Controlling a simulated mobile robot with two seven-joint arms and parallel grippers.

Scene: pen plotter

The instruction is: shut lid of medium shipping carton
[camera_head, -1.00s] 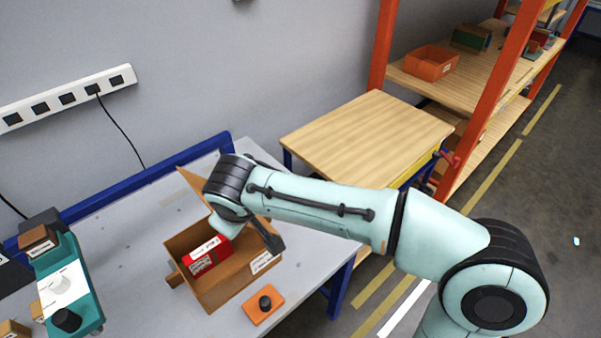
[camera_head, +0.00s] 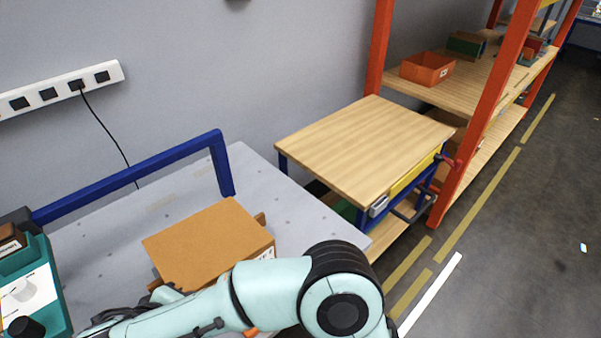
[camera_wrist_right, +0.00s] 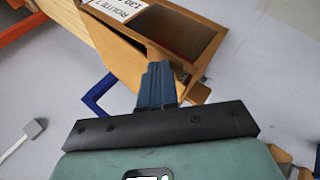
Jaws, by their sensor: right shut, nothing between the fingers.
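The medium shipping carton stands on the grey table (camera_head: 90,240). In the head view its brown lid (camera_head: 208,243) lies across the top and hides the inside. I cannot tell whether the lid sits fully flush. In the right wrist view the carton (camera_wrist_right: 188,20) shows a white label and a dark, shaded recess beside its brown panels. My right gripper (camera_wrist_right: 158,70) is shut and empty, its blue fingertips close against a brown panel; contact is unclear. In the head view my right arm crosses in front of the carton, and its gripper is not clearly visible. My left gripper is out of view.
A blue rail (camera_head: 130,178) runs along the table's back. A teal holder (camera_head: 45,295) with a white sheet stands at the left. A wooden-topped bench (camera_head: 360,150) and orange-posted shelves (camera_head: 480,120) stand to the right. An orange piece shows partly under my arm.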

